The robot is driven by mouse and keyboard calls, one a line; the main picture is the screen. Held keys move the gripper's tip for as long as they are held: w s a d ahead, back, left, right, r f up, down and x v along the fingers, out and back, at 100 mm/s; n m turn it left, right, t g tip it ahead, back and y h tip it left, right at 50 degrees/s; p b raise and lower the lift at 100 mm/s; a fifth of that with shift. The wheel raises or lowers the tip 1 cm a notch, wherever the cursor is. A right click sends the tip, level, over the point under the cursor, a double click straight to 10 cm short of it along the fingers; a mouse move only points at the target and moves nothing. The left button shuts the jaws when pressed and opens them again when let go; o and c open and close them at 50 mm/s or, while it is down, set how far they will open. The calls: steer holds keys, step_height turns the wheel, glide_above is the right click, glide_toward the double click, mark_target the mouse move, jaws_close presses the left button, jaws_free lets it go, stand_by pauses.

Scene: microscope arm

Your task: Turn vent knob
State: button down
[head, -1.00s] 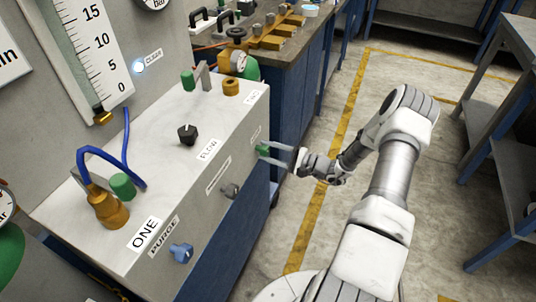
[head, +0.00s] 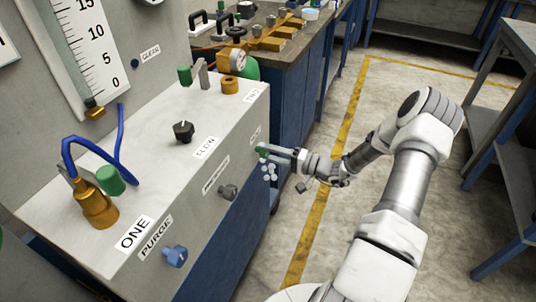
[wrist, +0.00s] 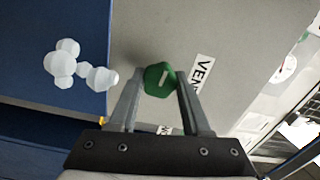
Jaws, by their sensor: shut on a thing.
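The vent knob is a small green knob (head: 262,149) at the far end of the grey panel box's front face. In the wrist view the green knob (wrist: 158,80) sits between the two fingers, beside a label reading "VEN". It has a short white mark on its face. My gripper (head: 268,152) is shut on the knob, with one finger on each side. White puffs (head: 269,172) hang just below the knob, and the white puffs (wrist: 72,66) show left of the fingers in the wrist view.
The panel box (head: 140,150) carries a black flow knob (head: 183,131), a blue purge knob (head: 174,256), a grey knob (head: 228,192) and brass fittings. A round lamp (head: 134,63) by the "CLEAR" label is dark. A workbench stands behind; open floor lies right.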

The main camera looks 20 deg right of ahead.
stand_by(0.3)
steer(key=shift+c, duration=1.8)
jaws_free()
steer(key=shift+s+d, duration=0.1)
steer(key=shift+d, duration=0.05)
steer(key=p+v, duration=0.2)
steer(key=v, duration=1.5)
steer(key=shift+r, duration=0.15)
